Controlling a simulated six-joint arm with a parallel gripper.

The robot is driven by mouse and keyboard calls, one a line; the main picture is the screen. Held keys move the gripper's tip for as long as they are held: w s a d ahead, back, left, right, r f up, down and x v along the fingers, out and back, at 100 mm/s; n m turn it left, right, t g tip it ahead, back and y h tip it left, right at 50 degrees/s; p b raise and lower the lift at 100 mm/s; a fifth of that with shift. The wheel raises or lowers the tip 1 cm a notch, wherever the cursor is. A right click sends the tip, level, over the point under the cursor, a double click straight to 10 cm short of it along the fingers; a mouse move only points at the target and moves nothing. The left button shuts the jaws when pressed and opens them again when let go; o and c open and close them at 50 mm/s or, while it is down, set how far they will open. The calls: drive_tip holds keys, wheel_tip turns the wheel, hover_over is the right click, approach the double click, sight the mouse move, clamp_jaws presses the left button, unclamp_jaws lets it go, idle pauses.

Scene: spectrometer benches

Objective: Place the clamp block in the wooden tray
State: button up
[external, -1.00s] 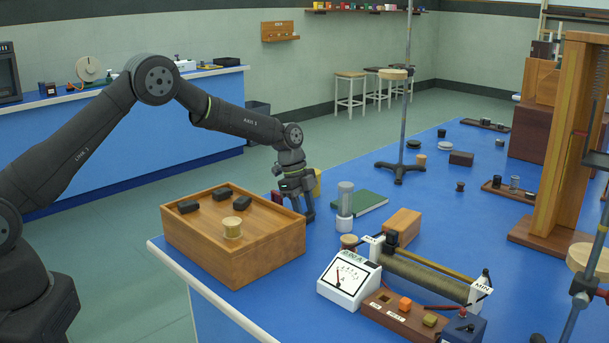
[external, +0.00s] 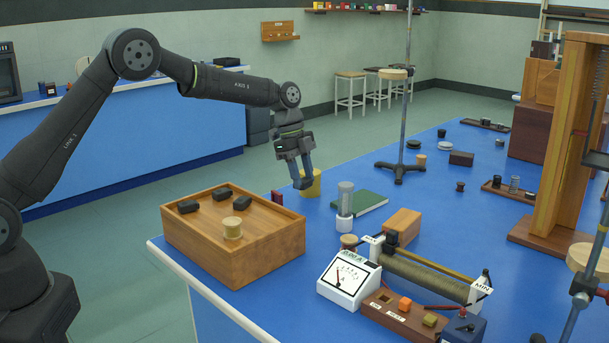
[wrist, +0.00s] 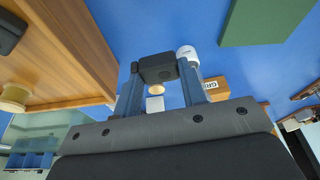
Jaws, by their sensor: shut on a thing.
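The wooden tray (external: 270,250) stands at the near left of the blue bench; its wall also shows at the left of the wrist view (wrist: 72,48). Three black blocks (external: 222,191) and a pale yellow spool (external: 232,228) are on it. My gripper (external: 302,180) is above the bench, beyond the tray's right end and higher than its rim. In the wrist view its fingers are shut on a dark block, the clamp block (wrist: 158,68), at their tips. In the external view the held block (external: 304,184) is small and partly hidden by the fingers.
A yellow container (external: 313,185) stands behind my fingertips, with a small dark red block (external: 277,198) to its left. A meter (external: 348,281) stands at the front.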

drive_tip(key=s+a+r+m+g+y, duration=0.1)
drive_tip(key=s+a+r+m, duration=0.25)
drive_tip(key=s+a, duration=0.85)
drive_tip(key=s+a+r+m, duration=0.2)
drive_tip(key=s+a+r, duration=0.3)
drive_tip(key=s+a, duration=0.65)
hover_over(207, 222)
drive_tip(key=f, duration=0.6)
drive_tip(key=shift+w+a+f, duration=0.15)
drive_tip(key=shift+w+f, duration=0.2)
drive_tip(key=shift+w, duration=0.05)
drive_tip(key=shift+f, duration=2.05)
drive_tip(key=shift+f, duration=0.2)
drive_tip(key=o, duration=1)
drive_tip(key=shift+r, duration=0.15)
